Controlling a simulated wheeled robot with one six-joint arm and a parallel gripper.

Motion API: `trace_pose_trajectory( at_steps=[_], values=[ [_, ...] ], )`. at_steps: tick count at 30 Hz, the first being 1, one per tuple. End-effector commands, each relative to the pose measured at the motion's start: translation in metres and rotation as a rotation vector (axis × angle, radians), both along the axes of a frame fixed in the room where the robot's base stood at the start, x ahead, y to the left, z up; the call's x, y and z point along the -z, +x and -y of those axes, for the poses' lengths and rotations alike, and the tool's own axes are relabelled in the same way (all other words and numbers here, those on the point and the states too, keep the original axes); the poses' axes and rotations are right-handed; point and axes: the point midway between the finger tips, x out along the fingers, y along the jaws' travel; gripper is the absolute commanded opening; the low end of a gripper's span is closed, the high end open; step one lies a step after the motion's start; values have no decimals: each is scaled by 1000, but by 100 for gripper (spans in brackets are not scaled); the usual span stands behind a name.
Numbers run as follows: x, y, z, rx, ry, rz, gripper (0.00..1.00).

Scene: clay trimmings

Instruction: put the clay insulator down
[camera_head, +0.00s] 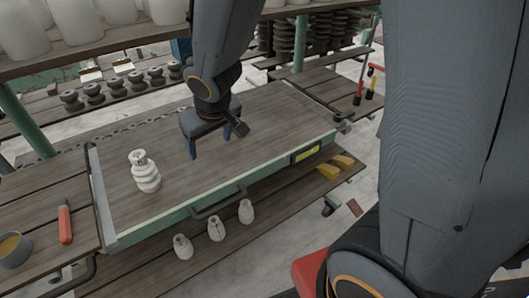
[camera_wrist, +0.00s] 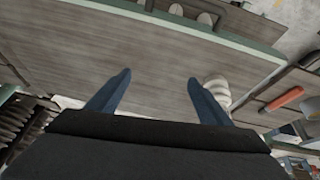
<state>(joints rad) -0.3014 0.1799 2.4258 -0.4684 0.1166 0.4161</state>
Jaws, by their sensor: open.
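A white ribbed clay insulator (camera_head: 146,174) stands upright on the left part of the wooden bench top (camera_head: 185,185). My gripper (camera_head: 211,144) is above the bench, to the right of the insulator and apart from it. Its two blue fingers are spread, with nothing between them. In the wrist view my gripper (camera_wrist: 159,78) also shows open and empty over bare boards. The insulator (camera_wrist: 218,88) there lies to the right of the right finger, which hides part of it.
Three small pale pieces (camera_head: 216,229) stand on the lower shelf in front. Yellow blocks (camera_head: 329,171) lie on it to the right. A red-handled tool (camera_head: 65,224) and a bowl (camera_head: 13,249) are on the left side table. Dark ribbed pieces (camera_head: 95,93) line the shelf behind.

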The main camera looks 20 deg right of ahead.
Motion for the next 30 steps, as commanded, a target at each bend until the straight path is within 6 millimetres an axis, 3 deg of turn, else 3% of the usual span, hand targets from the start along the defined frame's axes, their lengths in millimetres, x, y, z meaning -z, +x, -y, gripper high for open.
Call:
trace_pose_trajectory(
  at_steps=[1,3,6,9,13,22,30],
  values=[
    [-2,-13,37,81,-13,-36,73],
    [-3,-35,73,166,-21,-97,73],
    [-3,-66,105,256,-10,-175,73],
    [-3,-89,121,309,12,-229,73],
    [-3,-101,127,335,28,-259,73],
    [-1,-101,127,335,29,-263,73],
    [40,-100,126,333,23,-301,73]
  ],
)
